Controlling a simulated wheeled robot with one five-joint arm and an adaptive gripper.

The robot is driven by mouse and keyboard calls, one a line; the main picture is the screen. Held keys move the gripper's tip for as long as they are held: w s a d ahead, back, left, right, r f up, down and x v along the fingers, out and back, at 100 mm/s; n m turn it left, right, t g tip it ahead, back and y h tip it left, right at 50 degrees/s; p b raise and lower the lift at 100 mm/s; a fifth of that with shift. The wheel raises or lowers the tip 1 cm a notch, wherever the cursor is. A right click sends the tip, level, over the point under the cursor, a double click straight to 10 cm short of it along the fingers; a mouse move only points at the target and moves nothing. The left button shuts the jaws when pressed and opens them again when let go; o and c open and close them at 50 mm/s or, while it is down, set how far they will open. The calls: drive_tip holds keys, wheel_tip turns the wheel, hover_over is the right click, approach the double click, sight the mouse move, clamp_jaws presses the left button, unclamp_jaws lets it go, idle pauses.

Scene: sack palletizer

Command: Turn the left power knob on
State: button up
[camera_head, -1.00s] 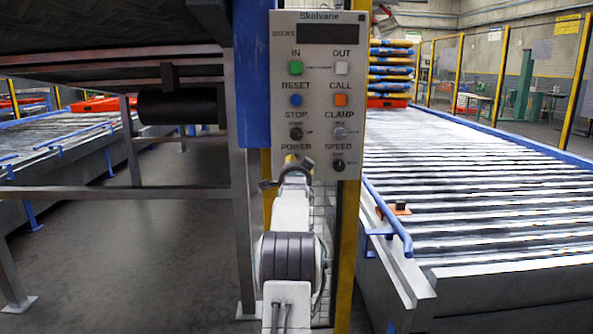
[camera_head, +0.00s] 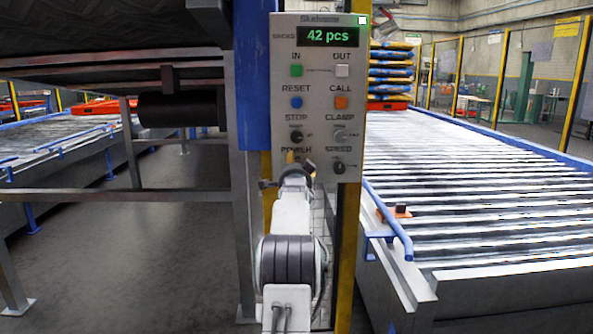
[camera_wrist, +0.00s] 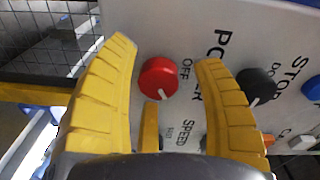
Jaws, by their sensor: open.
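The red power knob (camera_wrist: 158,77) shows in the wrist view on the light grey panel, between the fingers of my gripper (camera_wrist: 166,54). Its white pointer aims down in that picture, away from the OFF label on its right. The fingers stand open with visible gaps on both sides of the knob. In the head view my gripper (camera_head: 288,173) is at the lower left of the control panel (camera_head: 320,105), over the POWER spot, and hides the knob. The panel display (camera_head: 328,36) is lit and reads 42 pcs.
A black knob (camera_wrist: 256,86) sits close to the right finger in the wrist view. The SPEED knob (camera_head: 339,167) and CLAMP knob (camera_head: 341,136) are right of my gripper. A roller conveyor (camera_head: 470,190) with a blue rail runs along the right.

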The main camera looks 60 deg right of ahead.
drive_tip(key=shift+a, duration=0.1)
drive_tip(key=v, duration=1.2)
idle(0.4)
drive_tip(key=shift+w+d+f+n+p, duration=0.1)
drive_tip(key=shift+w+d+n+p, duration=0.45)
drive_tip(key=shift+w+d, duration=0.9)
drive_tip(key=shift+w+d+f+n+p, duration=0.1)
drive_tip(key=shift+w+d+n+p, duration=0.45)
drive_tip(key=shift+d, duration=1.75)
drive_tip(key=shift+w+d+n+p, duration=0.3)
drive_tip(key=shift+w+d+n, duration=0.6)
drive_tip(key=shift+d, duration=0.95)
drive_tip(key=shift+w, duration=0.2)
drive_tip(key=shift+c, duration=0.3)
